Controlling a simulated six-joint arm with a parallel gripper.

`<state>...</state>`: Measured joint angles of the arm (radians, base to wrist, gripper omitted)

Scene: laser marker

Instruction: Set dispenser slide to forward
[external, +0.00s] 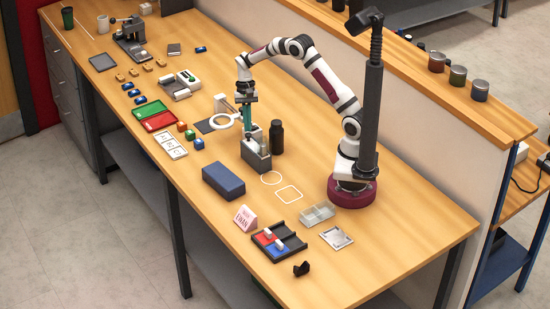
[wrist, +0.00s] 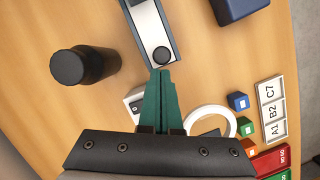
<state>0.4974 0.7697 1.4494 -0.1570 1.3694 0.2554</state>
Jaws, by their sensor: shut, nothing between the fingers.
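The dispenser looks to be the long grey block (external: 256,155) standing on the table in the middle of the external view. In the wrist view its pale top (wrist: 147,25) carries a round black knob (wrist: 161,55) near the end closest to my fingers; this appears to be the slide. My gripper (external: 248,127) has teal fingers pointing down at the dispenser. In the wrist view my gripper (wrist: 161,71) is shut and empty, its tips right beside the knob. I cannot tell whether they touch it. The fingers hide part of the dispenser's near end.
A black bottle (external: 276,137) stands close beside the dispenser. A white ring magnifier (external: 224,121) stands on the other side. A dark blue box (external: 223,181) lies nearer the table's front edge. Coloured cubes (external: 190,135) and a lettered card (external: 170,145) lie to the left.

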